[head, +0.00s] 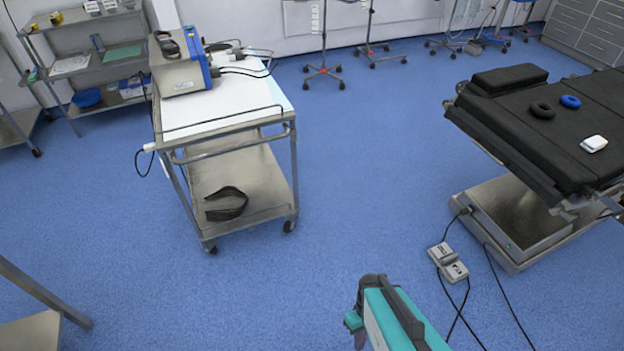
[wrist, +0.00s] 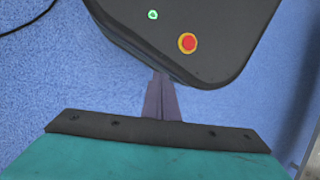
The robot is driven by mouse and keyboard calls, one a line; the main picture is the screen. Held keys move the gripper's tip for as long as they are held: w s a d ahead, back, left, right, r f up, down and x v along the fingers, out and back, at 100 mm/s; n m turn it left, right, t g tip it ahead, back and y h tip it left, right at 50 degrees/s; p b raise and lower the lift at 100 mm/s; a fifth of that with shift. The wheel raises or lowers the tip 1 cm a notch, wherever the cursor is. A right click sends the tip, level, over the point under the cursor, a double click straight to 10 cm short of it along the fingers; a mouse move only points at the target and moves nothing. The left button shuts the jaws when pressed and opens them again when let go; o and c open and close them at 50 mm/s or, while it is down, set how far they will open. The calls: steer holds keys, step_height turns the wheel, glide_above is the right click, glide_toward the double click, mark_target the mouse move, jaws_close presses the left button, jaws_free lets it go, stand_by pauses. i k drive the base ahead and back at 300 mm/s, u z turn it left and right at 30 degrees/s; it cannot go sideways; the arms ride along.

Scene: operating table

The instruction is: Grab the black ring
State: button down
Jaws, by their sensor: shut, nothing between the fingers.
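The black ring (head: 542,110) lies flat on the black operating table (head: 505,125) at the right of the head view. A blue ring (head: 570,101) lies just beyond it to the right, apart from it. My gripper (wrist: 159,75) shows in the wrist view with its narrow grey fingers together and empty. The fingers point toward a dark body with a red button and a green light. No ring shows in the wrist view. A teal part of my arm is at the bottom of the head view, far from the table.
A white object (head: 594,144) lies on the operating table near the rings. A black cushion (head: 509,79) is at its far left end. A foot pedal (head: 447,262) and cables lie on the floor before the table. A metal cart (head: 240,180) stands left.

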mark_target(542, 110)
steer(key=u, duration=1.55)
steer(key=k, duration=0.1)
steer(key=z, duration=2.85)
